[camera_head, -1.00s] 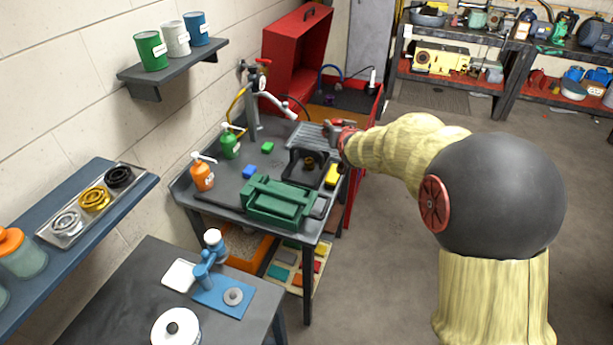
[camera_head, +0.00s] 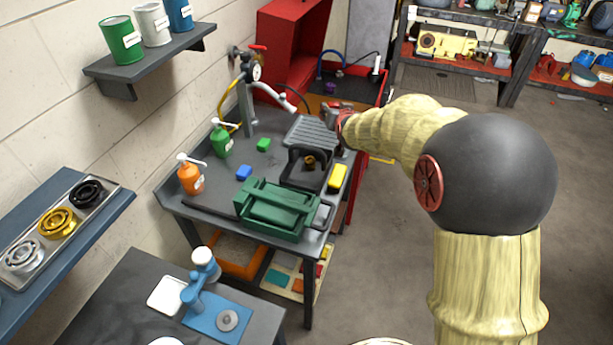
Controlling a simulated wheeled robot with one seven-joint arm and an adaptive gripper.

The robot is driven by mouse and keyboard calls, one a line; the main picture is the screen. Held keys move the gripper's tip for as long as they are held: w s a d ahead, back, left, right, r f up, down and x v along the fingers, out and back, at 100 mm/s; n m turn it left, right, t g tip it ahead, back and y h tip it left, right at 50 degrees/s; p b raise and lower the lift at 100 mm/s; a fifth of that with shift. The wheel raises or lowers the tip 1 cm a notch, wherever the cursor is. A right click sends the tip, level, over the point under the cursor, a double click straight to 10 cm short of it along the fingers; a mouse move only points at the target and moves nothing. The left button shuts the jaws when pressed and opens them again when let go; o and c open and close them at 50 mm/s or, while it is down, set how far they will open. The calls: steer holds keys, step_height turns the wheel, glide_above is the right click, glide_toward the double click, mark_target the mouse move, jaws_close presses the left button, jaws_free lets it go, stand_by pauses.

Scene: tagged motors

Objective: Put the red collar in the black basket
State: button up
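A black basket (camera_head: 303,178) with a raised handle stands on the right part of the grey workbench. A small brass-coloured piece shows inside it. My gripper (camera_head: 331,111) is small and partly hidden at the end of my arm, just beyond the basket and near a ribbed grey tray (camera_head: 311,132). Its fingers are too small to tell whether they are open or shut, or hold anything. I cannot make out the red collar; red shows at my wrist, but I cannot tell it apart from my own arm.
On the workbench (camera_head: 213,208) stand a green vise-like block (camera_head: 277,208), a yellow block (camera_head: 338,176), an orange bottle (camera_head: 190,176), a green bottle (camera_head: 221,140) and a gauge stand (camera_head: 246,100). A red cabinet (camera_head: 290,45) stands behind. Floor to the right is clear.

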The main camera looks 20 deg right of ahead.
step_height(320, 180, down, 7)
steer(key=w+b, duration=0.1)
steer(key=b, duration=0.5)
steer(key=shift+s+a+f+b, duration=0.5)
steer(key=shift+s+a+f, duration=0.3)
steer(key=shift+a+f, duration=1.35)
steer(key=shift+s+a+f+b, duration=0.45)
steer(key=shift+s+a+f, duration=0.3)
steer(key=shift+a+f, duration=1.4)
steer(key=shift+s+a+f+b, duration=0.5)
steer(key=shift+s+a+f, duration=0.3)
steer(key=shift+a+f, duration=1.35)
steer(key=shift+a+f+b, duration=0.1)
steer(key=shift+f+b, duration=0.25)
steer(key=shift+f, duration=0.2)
